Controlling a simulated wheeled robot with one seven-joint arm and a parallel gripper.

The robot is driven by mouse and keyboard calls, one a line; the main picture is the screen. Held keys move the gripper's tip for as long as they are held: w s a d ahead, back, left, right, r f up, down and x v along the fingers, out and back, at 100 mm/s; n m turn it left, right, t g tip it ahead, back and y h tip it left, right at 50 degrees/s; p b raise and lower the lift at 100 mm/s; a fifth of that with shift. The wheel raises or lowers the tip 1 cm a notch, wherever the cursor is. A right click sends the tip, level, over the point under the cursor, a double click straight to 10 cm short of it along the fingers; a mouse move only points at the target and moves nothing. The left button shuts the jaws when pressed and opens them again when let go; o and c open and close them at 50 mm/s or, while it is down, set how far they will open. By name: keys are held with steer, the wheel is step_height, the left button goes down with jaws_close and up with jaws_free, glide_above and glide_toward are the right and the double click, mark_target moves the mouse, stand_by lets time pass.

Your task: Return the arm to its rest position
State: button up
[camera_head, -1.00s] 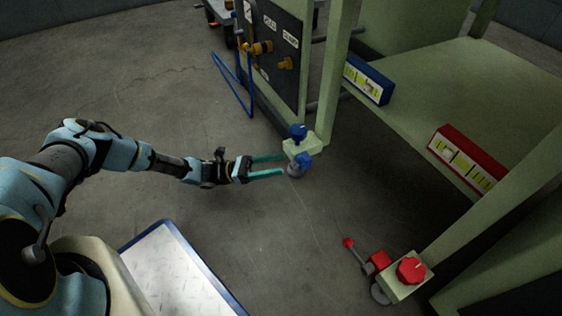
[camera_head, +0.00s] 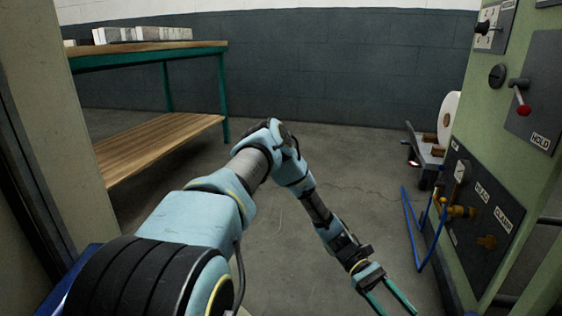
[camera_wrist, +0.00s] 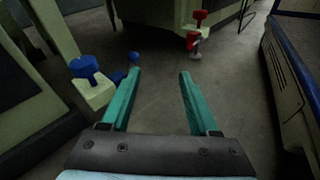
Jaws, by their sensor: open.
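My gripper (camera_head: 388,303) has two teal fingers held apart with nothing between them. In the head view it is low and right of centre, with the fingertips near the bottom edge. My arm stretches forward and bends down toward the floor. In the wrist view my gripper (camera_wrist: 160,82) is open above bare floor. A blue knob (camera_wrist: 84,66) on a pale green bracket is just left of the left finger, apart from it as far as I can tell.
A green machine (camera_head: 530,110) with a control panel stands at the right, with a blue hose (camera_head: 415,235) beside it. A wooden workbench (camera_head: 150,55) is at the far left. A red knob (camera_wrist: 199,17) shows in the wrist view.

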steer(key=w+a+r+m+t+y+p, duration=0.15)
steer(key=w+a+r+t, duration=0.25)
steer(key=a+r, duration=0.45)
steer(key=w+a+r+m+t+y+p, duration=0.1)
steer(key=w+a+r+t+y+p, duration=0.2)
steer(key=a+r, duration=0.55)
steer(key=w+a+r+m+t+y+p, duration=0.1)
steer(key=w+a+r+m+t+y, duration=0.1)
steer(key=w+a+r+t, duration=0.65)
steer(key=s+a+r+p, duration=0.3)
steer(key=s+a+r, duration=0.4)
steer(key=a, duration=0.4)
step_height(320, 180, up, 38)
steer(key=w+p, duration=0.1)
steer(key=p, duration=3.6)
steer(key=shift+w+d+r, duration=0.15)
steer(key=shift+w+d, duration=0.05)
steer(key=shift+d, duration=0.1)
steer(key=shift+y, duration=0.25)
steer(key=shift+c, duration=0.4)
